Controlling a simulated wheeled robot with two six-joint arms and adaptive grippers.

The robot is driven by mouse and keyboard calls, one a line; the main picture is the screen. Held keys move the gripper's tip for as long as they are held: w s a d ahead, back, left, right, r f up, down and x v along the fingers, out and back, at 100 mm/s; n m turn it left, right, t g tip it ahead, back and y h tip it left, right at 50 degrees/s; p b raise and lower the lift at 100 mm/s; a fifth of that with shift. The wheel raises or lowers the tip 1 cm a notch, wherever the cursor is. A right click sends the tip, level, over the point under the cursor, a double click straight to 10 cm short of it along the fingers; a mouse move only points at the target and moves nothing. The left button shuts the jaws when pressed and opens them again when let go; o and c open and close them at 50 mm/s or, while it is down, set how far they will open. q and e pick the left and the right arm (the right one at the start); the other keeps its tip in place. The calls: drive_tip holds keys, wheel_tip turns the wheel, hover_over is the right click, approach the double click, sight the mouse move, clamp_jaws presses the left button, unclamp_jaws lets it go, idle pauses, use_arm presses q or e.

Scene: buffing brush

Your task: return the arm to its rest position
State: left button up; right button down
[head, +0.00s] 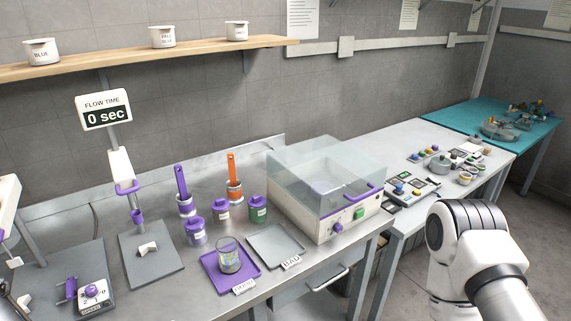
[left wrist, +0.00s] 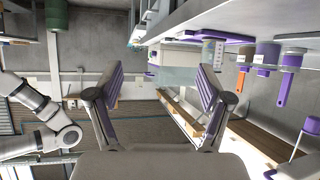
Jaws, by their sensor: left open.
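My left gripper (left wrist: 160,70) shows in the left wrist view with its two fingers spread apart and nothing between them. That view is turned over, with the bench at the upper right. I cannot make out the left gripper clearly in the head view. My right arm (head: 470,245) shows at the lower right of the head view, in front of the benches. Its gripper is out of the frame. Part of this white arm (left wrist: 40,115) also shows at the left of the left wrist view.
A metal bench holds a purple tray (head: 214,278) with a glass, a grey tray (head: 268,238), purple-lidded jars (head: 221,211) and a clear-lidded machine (head: 335,215). A flow time stand (head: 104,111) reads 0 sec. A shelf (head: 110,64) runs above. Floor is open at right.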

use_arm(q)
drive_tip(key=s+a+f+n+g+y+b, duration=0.1)
drive_tip(key=s+a+f+n+g+y, duration=0.1)
drive_tip(key=s+f, duration=0.5)
drive_tip(key=s+a+f+n+g+y+b, duration=0.1)
drive_tip(key=s+f+n+g+y, duration=0.4)
drive_tip(key=f, duration=0.9)
drive_tip(key=s+a+g+y, duration=0.1)
drive_tip(key=s, duration=0.2)
drive_tip(key=shift+s+n+g, duration=0.2)
drive_tip(key=shift+n+g, duration=0.1)
drive_tip(key=shift+g, duration=0.1)
drive_tip(key=shift+a+f, duration=0.1)
drive_tip(key=shift+w, duration=0.1)
